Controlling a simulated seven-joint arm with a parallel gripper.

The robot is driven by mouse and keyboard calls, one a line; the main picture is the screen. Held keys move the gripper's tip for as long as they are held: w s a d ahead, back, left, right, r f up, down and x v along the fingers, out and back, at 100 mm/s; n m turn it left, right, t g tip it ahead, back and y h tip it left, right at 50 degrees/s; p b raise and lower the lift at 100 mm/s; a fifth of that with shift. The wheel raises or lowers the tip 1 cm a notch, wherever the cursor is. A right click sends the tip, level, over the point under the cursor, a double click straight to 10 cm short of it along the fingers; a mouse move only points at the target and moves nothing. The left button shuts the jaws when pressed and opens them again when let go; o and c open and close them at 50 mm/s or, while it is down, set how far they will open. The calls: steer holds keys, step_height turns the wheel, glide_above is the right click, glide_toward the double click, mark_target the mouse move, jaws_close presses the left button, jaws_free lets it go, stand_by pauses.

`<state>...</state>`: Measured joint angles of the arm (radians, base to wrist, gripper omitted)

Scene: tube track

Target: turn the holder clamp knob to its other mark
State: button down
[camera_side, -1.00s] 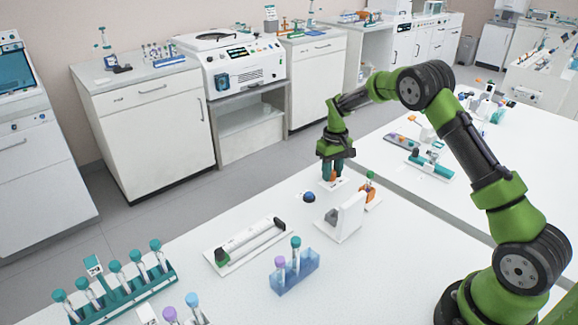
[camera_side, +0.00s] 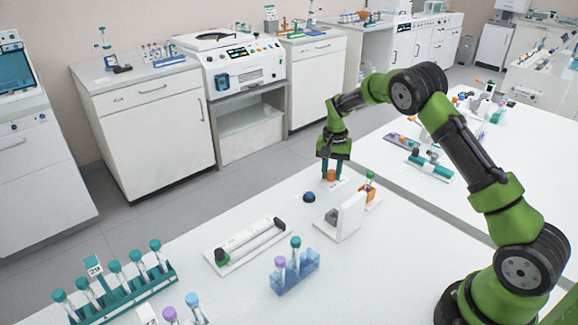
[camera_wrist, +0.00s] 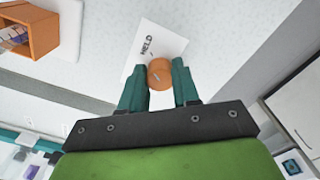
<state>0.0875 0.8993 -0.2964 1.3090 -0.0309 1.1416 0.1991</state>
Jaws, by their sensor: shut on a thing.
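The holder clamp knob (camera_wrist: 160,75) is a round orange knob on a white plate (camera_wrist: 168,42) printed with the word HELD. A small light mark shows on the knob's top. No second label is visible. In the side view the knob (camera_side: 331,175) is small, between the finger ends. My gripper (camera_wrist: 160,66) is shut on the knob, one teal finger on each side of it. In the side view my gripper (camera_side: 332,173) points straight down at the plate. An orange tube holder (camera_wrist: 28,30) is at upper left in the wrist view and right of the knob in the side view (camera_side: 369,190).
A tray with a capped tube (camera_side: 247,245), a blue rack (camera_side: 295,272) and a teal rack (camera_side: 120,297) stand nearer the camera. The table's edge is just behind the plate.

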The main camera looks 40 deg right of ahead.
mark_target(332, 172)
steer(key=shift+r, duration=0.1)
stand_by(0.4)
steer(key=c, duration=0.8)
jaws_free()
step_height(332, 172, up, 17)
steer(key=shift+f, duration=0.1)
steer(key=shift+d, duration=0.1)
steer(key=s+a+r+n+t, duration=0.2)
steer(key=s+a, duration=0.3)
steer(key=s, duration=0.4)
steer(key=s+a+r+n+t+y, duration=0.1)
steer(key=s+a+r+n+t, duration=0.1)
steer(key=s+a, duration=0.4)
steer(key=s+a+r+n+t+y, duration=0.1)
steer(key=s+a, duration=0.5)
steer(key=s, duration=0.6)
steer(key=shift+s+a+r+n+t, duration=0.1)
steer(key=shift+a+r+n+t, duration=0.05)
steer(key=shift+r+n+t, duration=0.85)
